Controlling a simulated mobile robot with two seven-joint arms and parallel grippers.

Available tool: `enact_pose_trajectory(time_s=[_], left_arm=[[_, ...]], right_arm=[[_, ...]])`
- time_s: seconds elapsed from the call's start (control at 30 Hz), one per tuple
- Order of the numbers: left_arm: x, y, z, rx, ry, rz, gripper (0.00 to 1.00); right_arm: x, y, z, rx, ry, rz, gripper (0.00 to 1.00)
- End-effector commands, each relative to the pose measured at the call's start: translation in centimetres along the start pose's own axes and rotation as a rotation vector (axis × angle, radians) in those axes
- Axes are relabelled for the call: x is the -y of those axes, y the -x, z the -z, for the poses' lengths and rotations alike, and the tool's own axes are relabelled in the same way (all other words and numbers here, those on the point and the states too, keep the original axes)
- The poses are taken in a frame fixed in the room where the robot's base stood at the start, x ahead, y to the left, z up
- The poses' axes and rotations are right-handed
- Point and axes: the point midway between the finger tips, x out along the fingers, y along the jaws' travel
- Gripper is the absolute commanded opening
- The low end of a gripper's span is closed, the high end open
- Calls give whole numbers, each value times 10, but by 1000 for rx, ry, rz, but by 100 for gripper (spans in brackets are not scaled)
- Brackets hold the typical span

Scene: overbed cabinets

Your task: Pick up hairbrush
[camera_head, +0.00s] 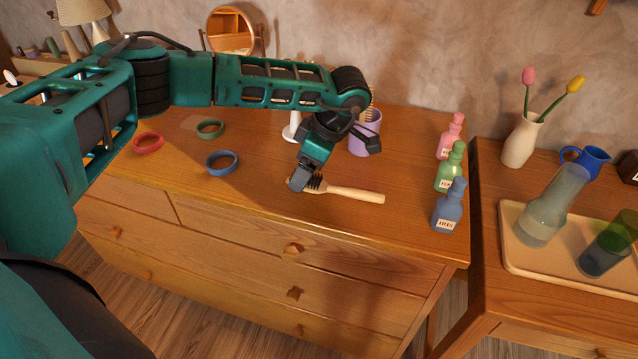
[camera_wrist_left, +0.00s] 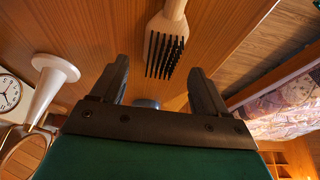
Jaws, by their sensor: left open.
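The hairbrush (camera_head: 345,192) lies on the dresser top near its front edge, its pale wooden handle pointing right and its dark bristle end at the left. My left gripper (camera_head: 297,186) comes down from above at the bristle end and partly hides it. In the left wrist view the hairbrush (camera_wrist_left: 168,45) shows its dark bristles and the start of its handle, beyond the fingertips. There my left gripper (camera_wrist_left: 158,80) is open, with nothing between its two fingers. Whether a finger touches the brush I cannot tell. My right gripper is not in view.
A purple cup (camera_head: 366,138) and a white stand (camera_head: 293,128) are behind the brush. Blue (camera_head: 449,207), green (camera_head: 449,170) and pink (camera_head: 451,140) bottles line the right edge. Red (camera_head: 148,142), green (camera_head: 211,129) and blue (camera_head: 221,162) rings lie left.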

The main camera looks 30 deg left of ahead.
Motion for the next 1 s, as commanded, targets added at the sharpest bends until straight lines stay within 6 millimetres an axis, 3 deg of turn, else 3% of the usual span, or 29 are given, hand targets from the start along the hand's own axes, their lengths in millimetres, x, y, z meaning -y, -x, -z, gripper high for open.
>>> enact_pose_trajectory(time_s=[0.13, 0.4, 1.0], left_arm=[[1, -17, 0, 0, 0, 2, 74], [0, -20, 0, 1, 0, 0, 74], [0, -20, -1, 1, 0, 0, 18]], right_arm=[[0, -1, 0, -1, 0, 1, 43], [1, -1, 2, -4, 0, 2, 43], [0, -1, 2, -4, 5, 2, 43]])
